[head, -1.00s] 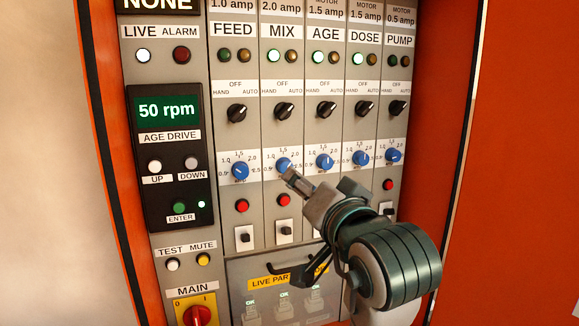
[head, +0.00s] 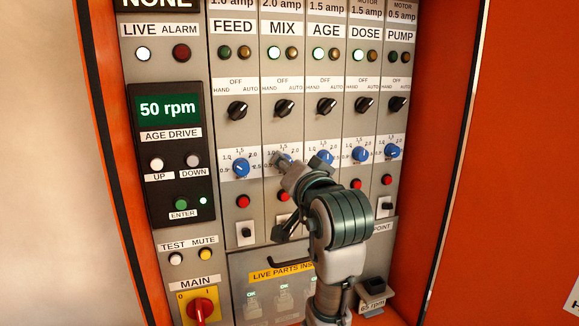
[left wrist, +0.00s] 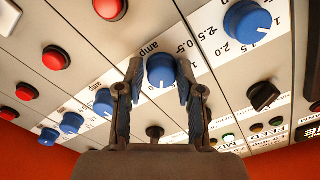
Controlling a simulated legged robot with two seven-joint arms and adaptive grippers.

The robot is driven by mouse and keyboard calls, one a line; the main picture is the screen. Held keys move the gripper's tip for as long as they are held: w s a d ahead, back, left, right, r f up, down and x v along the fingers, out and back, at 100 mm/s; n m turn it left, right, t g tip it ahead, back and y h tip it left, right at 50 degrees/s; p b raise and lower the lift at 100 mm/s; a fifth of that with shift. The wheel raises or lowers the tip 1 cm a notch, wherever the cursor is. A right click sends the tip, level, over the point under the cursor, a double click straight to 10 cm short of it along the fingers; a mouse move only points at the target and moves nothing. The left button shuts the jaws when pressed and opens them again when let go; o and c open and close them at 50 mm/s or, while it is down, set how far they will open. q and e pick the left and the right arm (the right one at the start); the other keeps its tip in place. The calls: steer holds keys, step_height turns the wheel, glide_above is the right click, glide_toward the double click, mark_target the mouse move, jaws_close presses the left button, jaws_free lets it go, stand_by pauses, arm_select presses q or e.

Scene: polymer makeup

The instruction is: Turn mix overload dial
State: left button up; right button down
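The mix overload dial is a blue knob with a white pointer line, in the MIX column of the panel. In the left wrist view the dial (left wrist: 161,70) stands between the two fingertips of my left gripper (left wrist: 160,76). The fingers are spread on either side of it, with narrow gaps seeming to remain. The pointer line faces the bottom of that view. In the head view my left gripper (head: 284,168) is at the dial and covers most of it and part of its scale. My right gripper is not in view.
Blue FEED (head: 240,168), AGE (head: 323,157), DOSE (head: 360,154) and PUMP (head: 392,151) dials flank it in a row. Black selector switches (head: 284,108) sit above, red buttons (head: 243,201) below. A protruding black handle (head: 290,262) is lower down.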

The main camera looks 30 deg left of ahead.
arm_select(q)
jaws_close()
steer(key=m, duration=0.2)
steer(key=shift+f+m, duration=0.1)
steer(key=shift+m, duration=0.3)
steer(key=o, duration=0.7)
jaws_free()
steer(key=shift+w, duration=0.1)
steer(key=v, duration=1.2)
steer(key=shift+d, duration=0.1)
